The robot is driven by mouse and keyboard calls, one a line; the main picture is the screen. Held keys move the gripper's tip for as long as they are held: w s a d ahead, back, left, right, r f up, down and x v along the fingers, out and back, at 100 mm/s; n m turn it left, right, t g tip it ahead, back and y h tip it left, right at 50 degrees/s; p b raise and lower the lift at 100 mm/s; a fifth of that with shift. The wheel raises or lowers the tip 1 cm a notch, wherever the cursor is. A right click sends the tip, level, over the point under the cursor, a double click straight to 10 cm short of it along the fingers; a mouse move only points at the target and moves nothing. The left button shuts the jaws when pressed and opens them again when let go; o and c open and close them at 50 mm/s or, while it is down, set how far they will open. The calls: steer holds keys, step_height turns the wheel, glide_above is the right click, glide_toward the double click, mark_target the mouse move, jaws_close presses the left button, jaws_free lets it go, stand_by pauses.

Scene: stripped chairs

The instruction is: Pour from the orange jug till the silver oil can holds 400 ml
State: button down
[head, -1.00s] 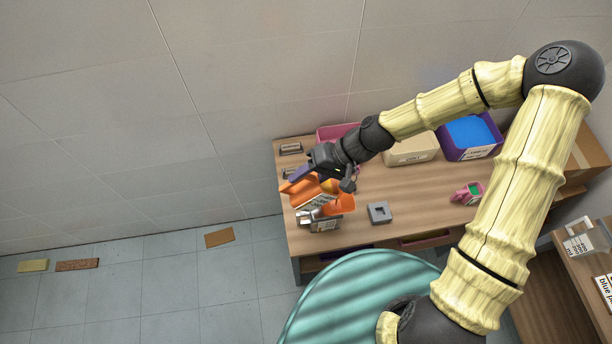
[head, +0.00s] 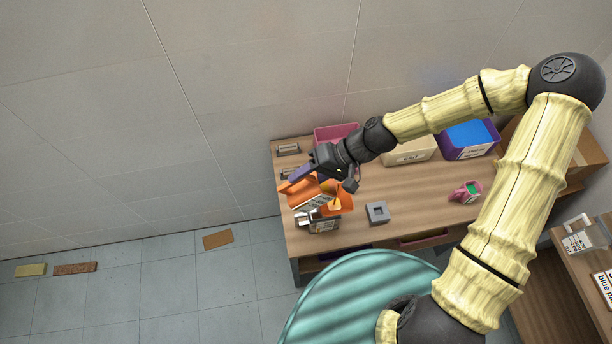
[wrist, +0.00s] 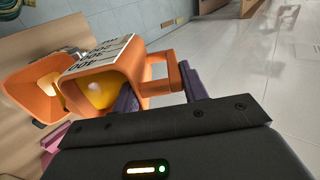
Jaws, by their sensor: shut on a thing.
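The orange jug (head: 303,187) is tilted above the near left corner of the workbench. My gripper (head: 303,174) is shut on its handle. In the wrist view, the purple fingers of my gripper (wrist: 163,92) close around the handle of the jug (wrist: 133,62). Its side has a printed scale, and yellow liquid (wrist: 97,92) shows inside. A flared orange part (wrist: 32,82) shows beside it. I cannot make out a stream or the can's level.
A grey square block (head: 377,213) stands right of the can. A pink-and-green item (head: 466,191) lies farther right. Pink (head: 330,134), cream (head: 408,151) and purple-blue (head: 470,142) bins line the back. A teal round surface (head: 355,300) is in front.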

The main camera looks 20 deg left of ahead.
steer(key=shift+w+d+f+g+y+b, duration=0.15)
steer(key=shift+w+d+g+y+b, duration=0.15)
steer(key=shift+d+g+y+b, duration=0.35)
steer(key=shift+w+d+f+g+y+b, duration=0.1)
steer(key=shift+w+d+g+y+b, duration=0.2)
steer(key=shift+y, duration=0.55)
stand_by(3.8)
